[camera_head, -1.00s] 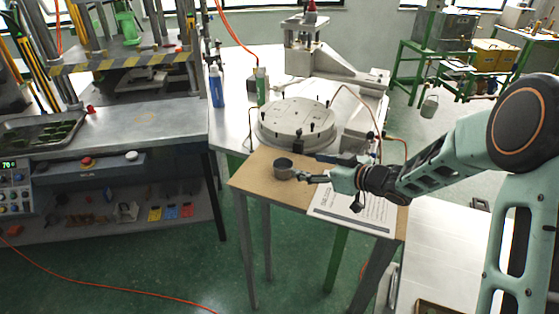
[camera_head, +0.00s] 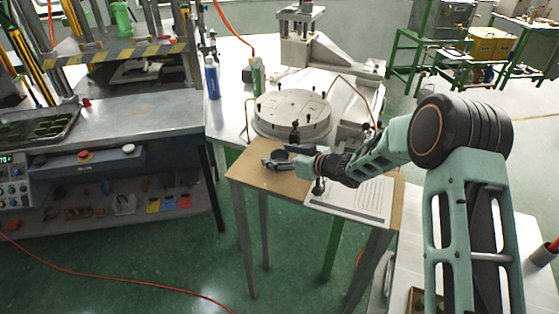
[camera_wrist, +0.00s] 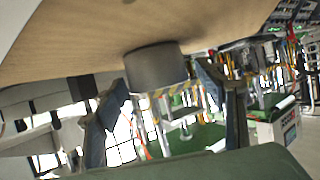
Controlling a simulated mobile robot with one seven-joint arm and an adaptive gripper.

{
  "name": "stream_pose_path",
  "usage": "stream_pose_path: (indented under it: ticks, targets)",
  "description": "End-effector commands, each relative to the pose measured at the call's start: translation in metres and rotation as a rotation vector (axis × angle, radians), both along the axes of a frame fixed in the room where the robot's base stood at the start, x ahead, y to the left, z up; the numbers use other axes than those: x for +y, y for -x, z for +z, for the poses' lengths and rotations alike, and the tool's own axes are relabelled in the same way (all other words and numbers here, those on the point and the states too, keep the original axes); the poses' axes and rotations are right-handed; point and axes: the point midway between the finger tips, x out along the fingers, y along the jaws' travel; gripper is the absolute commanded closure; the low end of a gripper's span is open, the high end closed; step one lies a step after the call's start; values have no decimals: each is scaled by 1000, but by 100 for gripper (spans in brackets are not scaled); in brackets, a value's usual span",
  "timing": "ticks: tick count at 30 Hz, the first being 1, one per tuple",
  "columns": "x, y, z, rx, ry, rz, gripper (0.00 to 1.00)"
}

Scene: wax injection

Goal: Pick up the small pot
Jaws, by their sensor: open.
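The small pot (camera_wrist: 156,68) is a dark grey cylinder. In the wrist view it stands on the tan board and shows upside down between my two finger tips. In the head view the pot (camera_head: 279,154) sits on the small wooden table (camera_head: 248,174) and is partly hidden by my gripper. My gripper (camera_head: 277,162) is open at the pot, with one finger toward each side of it. In the wrist view my gripper (camera_wrist: 165,100) shows a gap between the fingers and the pot, though contact cannot be ruled out.
A round metal plate (camera_head: 292,112) with knobs stands just behind the pot. A printed sheet (camera_head: 352,200) lies on the table to the right, under my arm. A blue bottle (camera_head: 212,80) and a green bottle (camera_head: 257,76) stand further back. The table's front left corner is bare.

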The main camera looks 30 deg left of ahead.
Motion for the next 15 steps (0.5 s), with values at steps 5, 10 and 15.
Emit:
stream_pose_path:
  ticks: [5,10,15]
  targets:
    - [0,-1,-1,0,0,-1,36]
    - [0,-1,0,0,0,-1,50]
    - [0,0,0,0,0,-1,69]
